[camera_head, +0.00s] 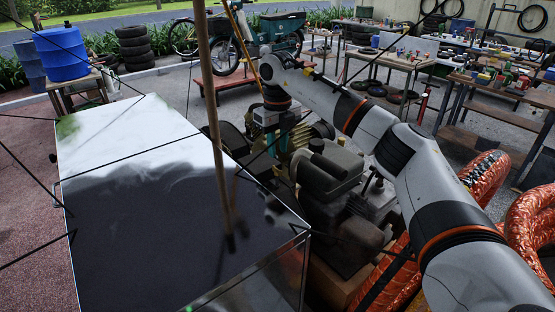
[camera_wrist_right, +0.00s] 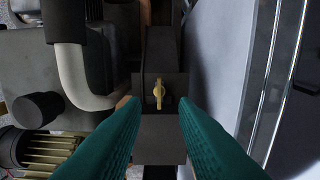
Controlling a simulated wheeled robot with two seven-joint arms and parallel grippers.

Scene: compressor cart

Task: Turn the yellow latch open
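The yellow latch (camera_wrist_right: 159,92) is small and stands upright on a dark block (camera_wrist_right: 160,125) in the right wrist view. My right gripper (camera_wrist_right: 159,106) is open, with its two teal fingers apart on either side below the latch in that picture. The latch appears in the gap ahead of the fingertips, and I see no contact. In the head view my right gripper (camera_head: 276,141) points down beside the compressor machinery (camera_head: 328,172). I cannot make out the latch there. My left gripper is not in view.
A pale bent pipe (camera_wrist_right: 80,75) is left of the latch in the wrist view. In the head view, a large glossy box top (camera_head: 150,220) fills the left, crossed by a wooden pole (camera_head: 211,100). Orange ducting (camera_head: 532,220) lies at right.

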